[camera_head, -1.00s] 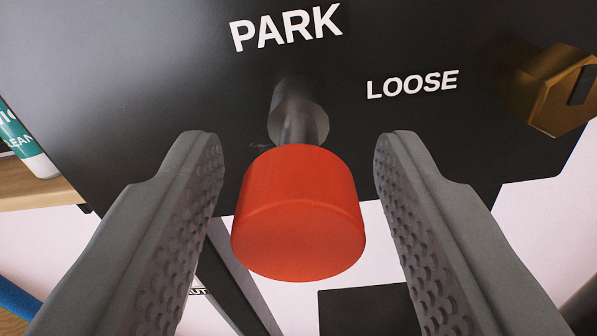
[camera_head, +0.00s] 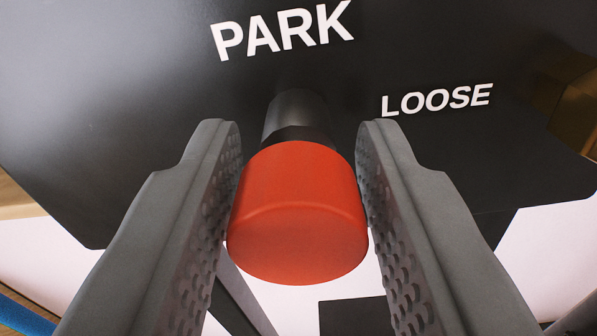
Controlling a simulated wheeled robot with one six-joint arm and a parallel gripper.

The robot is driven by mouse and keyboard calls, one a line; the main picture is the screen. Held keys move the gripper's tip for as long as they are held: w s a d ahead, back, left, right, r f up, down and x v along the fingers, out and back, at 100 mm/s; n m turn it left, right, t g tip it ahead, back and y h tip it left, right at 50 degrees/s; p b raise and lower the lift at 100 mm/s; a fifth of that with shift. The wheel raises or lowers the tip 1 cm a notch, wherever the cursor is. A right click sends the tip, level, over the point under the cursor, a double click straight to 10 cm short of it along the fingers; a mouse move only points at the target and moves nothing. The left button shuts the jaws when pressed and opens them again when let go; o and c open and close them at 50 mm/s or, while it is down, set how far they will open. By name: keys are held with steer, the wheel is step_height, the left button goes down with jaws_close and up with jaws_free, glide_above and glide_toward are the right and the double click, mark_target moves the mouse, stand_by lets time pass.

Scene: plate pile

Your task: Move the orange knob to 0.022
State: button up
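The orange knob (camera_head: 297,222), red-orange and cylindrical, sticks out from the black panel below the word PARK. It sits on a dark round collar (camera_head: 296,115), with almost none of the thin stem showing between them. My gripper (camera_head: 298,135) has one finger on each side of the knob. Both textured finger pads appear to touch its sides, and the fingertips reach past it toward the panel. The far side of the knob is hidden.
The black panel (camera_head: 120,110) fills the upper view, with white labels PARK (camera_head: 283,30) and LOOSE (camera_head: 437,98). A brass hex fitting (camera_head: 575,95) is at the right edge. A pale wall and dark shapes lie below the panel.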

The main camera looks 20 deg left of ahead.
steer(key=shift+o, duration=1.2)
steer(key=v, duration=1.7)
steer(key=shift+s, duration=0.15)
steer(key=s+a+r+m+t+h, duration=0.1)
steer(key=s+r+h, duration=0.3)
steer(key=s, duration=0.5)
steer(key=s+a+r+m+t+h, duration=0.1)
steer(key=s+r, duration=0.5)
steer(key=s, duration=0.3)
steer(key=s+a+g, duration=0.1)
steer(key=s, duration=0.8)
steer(key=s+a+f, duration=0.1)
steer(key=s, duration=0.9)
steer(key=shift+a+f+g+h, duration=0.3)
steer(key=shift+a+g, duration=0.1)
